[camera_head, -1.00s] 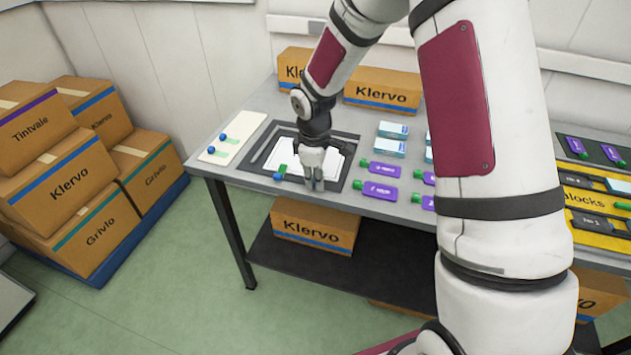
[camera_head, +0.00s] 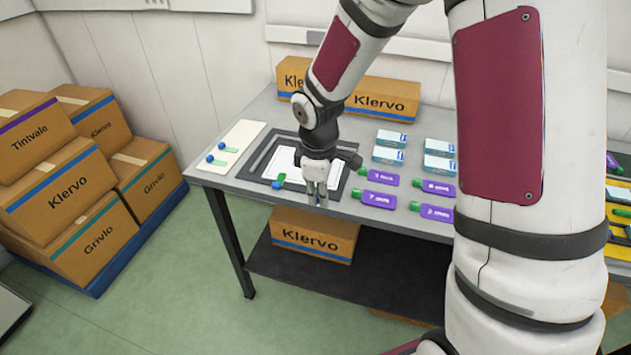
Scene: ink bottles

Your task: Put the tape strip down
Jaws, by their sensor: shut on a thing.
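My gripper (camera_head: 317,197) points down over the front part of a dark tray (camera_head: 343,189) with a white sheet (camera_head: 286,160) in it. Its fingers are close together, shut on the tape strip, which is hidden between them. More green strips with blue ends (camera_head: 224,147) lie on a cream card (camera_head: 242,137) at the table's left end. Whether my fingertips touch the sheet, I cannot tell.
Purple bottles with green caps (camera_head: 382,178) lie right of the tray. Small white-and-blue boxes (camera_head: 389,146) stand behind them. Klervo cartons (camera_head: 383,99) stand at the table's back. Stacked cartons (camera_head: 60,185) fill the floor at left. My own arm hides much of the right side.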

